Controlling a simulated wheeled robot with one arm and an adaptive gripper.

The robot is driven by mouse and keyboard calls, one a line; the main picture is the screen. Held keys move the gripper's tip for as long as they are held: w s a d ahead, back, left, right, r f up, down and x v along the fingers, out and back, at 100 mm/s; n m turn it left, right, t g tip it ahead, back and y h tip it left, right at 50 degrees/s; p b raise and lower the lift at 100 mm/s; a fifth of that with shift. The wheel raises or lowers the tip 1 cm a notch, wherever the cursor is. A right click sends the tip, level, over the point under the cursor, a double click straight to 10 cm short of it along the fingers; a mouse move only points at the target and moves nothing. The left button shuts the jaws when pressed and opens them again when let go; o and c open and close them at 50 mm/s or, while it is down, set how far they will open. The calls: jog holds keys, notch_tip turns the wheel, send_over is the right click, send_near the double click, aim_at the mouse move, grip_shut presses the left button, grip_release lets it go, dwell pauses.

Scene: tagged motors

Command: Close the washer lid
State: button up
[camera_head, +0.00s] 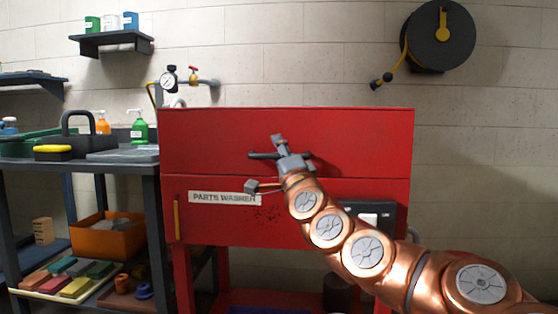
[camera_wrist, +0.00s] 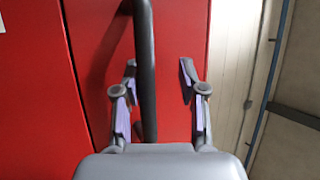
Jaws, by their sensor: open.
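The red parts washer (camera_head: 290,215) stands against the wall in the head view. Its lid (camera_head: 215,130) is the red panel above the labelled front, with a dark bar handle (camera_head: 258,156). How far the lid is tilted is hard to tell. My gripper (camera_head: 264,163) is at the handle, with its fingers spread above and below it. In the wrist view the handle (camera_wrist: 145,65) runs between the open fingers (camera_wrist: 158,80), nearer the left one. No grip on it shows. My gripper and arm hide part of the handle and the washer's front.
A dark bench (camera_head: 90,165) with bottles and a black-handled carrier stands at the left. A gauge and valve (camera_head: 185,80) sit on the wall behind the washer. A hose reel (camera_head: 440,38) hangs at upper right. A dark switch box (camera_head: 370,218) is on the washer's front.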

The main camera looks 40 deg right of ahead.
jog(key=shift+r, duration=3.9)
jog(key=shift+f, duration=0.1)
jog(key=shift+s+d+f, duration=0.1)
jog(key=shift+s+f, duration=0.4)
jog(key=shift+f, duration=0.35)
jog(key=s+f, duration=0.3)
jog(key=f, duration=0.3)
jog(key=shift+s+b, duration=0.2)
jog(key=shift+b, duration=0.1)
